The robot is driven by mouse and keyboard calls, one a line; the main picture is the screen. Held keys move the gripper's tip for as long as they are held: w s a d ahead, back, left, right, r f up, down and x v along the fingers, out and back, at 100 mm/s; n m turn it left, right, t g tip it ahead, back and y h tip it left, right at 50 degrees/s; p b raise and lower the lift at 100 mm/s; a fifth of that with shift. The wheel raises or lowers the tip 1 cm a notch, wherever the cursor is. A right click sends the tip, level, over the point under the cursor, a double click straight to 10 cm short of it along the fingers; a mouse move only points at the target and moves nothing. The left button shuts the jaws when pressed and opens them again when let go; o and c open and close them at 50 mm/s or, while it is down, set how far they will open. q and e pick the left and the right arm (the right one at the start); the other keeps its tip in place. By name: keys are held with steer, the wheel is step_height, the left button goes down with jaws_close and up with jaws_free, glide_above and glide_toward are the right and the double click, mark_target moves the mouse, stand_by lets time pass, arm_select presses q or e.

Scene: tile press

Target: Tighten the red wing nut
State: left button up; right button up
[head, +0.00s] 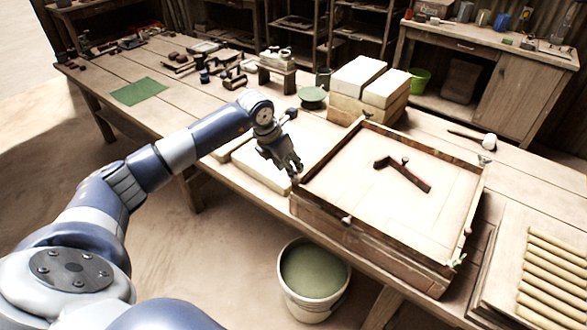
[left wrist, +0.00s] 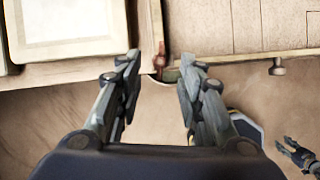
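The tile press is a wooden frame (head: 392,250) on the table, with a pale bed and a dark T-shaped tool (head: 402,172) lying on it. A small reddish piece, likely the red wing nut (left wrist: 161,55), shows by the frame's corner in the left wrist view. In the head view my gripper hides that spot. My left gripper (head: 294,172) is at the frame's left corner. Its fingers (left wrist: 160,76) are apart with the reddish piece beyond and between their tips, not visibly gripped. My right gripper (left wrist: 299,155) shows small at the lower right of the wrist view; its opening is unclear.
Another knob (left wrist: 277,67) sits on the frame's near side. White blocks (head: 358,76) stand behind the press, and a pale slab (head: 262,158) lies to its left. A bucket (head: 313,302) stands on the floor below the table's front edge. Rods (head: 552,280) lie at right.

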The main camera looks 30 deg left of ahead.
arm_select(q)
steer(key=x, duration=0.3)
steer(key=shift+w+f, duration=0.1)
steer(key=shift+f, duration=0.35)
jaws_close()
arm_select(e)
steer(key=shift+a+r, duration=0.4)
steer(key=shift+a, duration=0.15)
steer(key=shift+d+f, duration=0.1)
steer(key=shift+d, duration=0.05)
